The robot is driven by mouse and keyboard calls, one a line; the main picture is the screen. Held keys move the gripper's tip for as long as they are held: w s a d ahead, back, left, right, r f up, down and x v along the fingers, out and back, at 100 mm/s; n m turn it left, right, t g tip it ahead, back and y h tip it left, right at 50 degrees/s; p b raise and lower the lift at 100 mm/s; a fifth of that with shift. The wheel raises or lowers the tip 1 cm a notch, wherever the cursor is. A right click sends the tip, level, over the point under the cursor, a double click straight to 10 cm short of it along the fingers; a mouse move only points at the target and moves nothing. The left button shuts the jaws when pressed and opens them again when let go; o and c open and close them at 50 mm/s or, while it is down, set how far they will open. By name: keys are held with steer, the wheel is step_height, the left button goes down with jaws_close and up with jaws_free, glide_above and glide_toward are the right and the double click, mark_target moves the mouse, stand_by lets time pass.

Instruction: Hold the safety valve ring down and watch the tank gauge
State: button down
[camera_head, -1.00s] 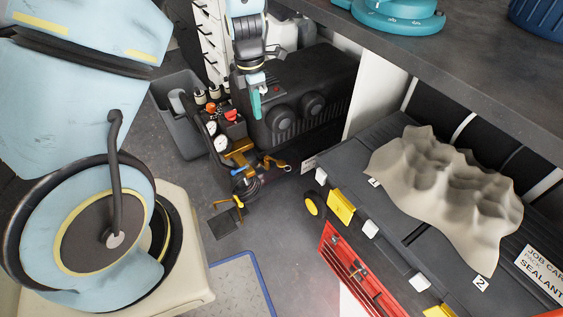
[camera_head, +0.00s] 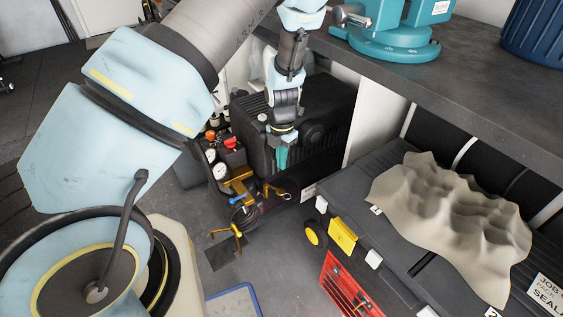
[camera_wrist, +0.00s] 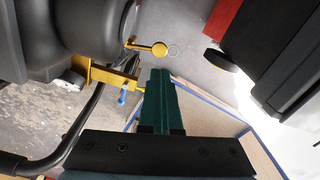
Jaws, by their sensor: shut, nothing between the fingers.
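A brass safety valve with a thin ring (camera_wrist: 173,51) at its end shows in the wrist view. In the head view the brass valve (camera_head: 274,189) sits low at the front of the black compressor (camera_head: 335,101). My gripper (camera_head: 281,165) is shut and empty, pointing down, above the valve in that picture. Its green fingers (camera_wrist: 160,72) show in the wrist view just below the ring, apart from it in the picture; the depth gap is hard to judge. A white round gauge (camera_head: 220,171) shows to the left; its needle is too small to read.
A brass bracket (camera_wrist: 105,76) with a blue-handled cock is left of my fingers. An orange knob (camera_head: 232,142) stands above the gauges. A dark bench (camera_head: 490,100) and a black case with crumpled grey cloth (camera_head: 450,205) lie right. A red toolbox (camera_head: 345,285) stands in front.

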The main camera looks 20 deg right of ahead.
mark_target(283, 192)
step_height(283, 192, down, 11)
steer(key=shift+a+r, duration=0.1)
stand_by(0.5)
steer(key=shift+s+d+f, duration=0.15)
steer(key=shift+s+f, duration=0.15)
steer(key=shift+f, duration=0.25)
steer(key=shift+s+d+f, duration=0.1)
steer(key=shift+s+f, duration=0.15)
steer(key=shift+f, duration=0.3)
steer(key=shift+w+r, duration=0.1)
steer(key=shift+r, duration=0.05)
stand_by(5.7)
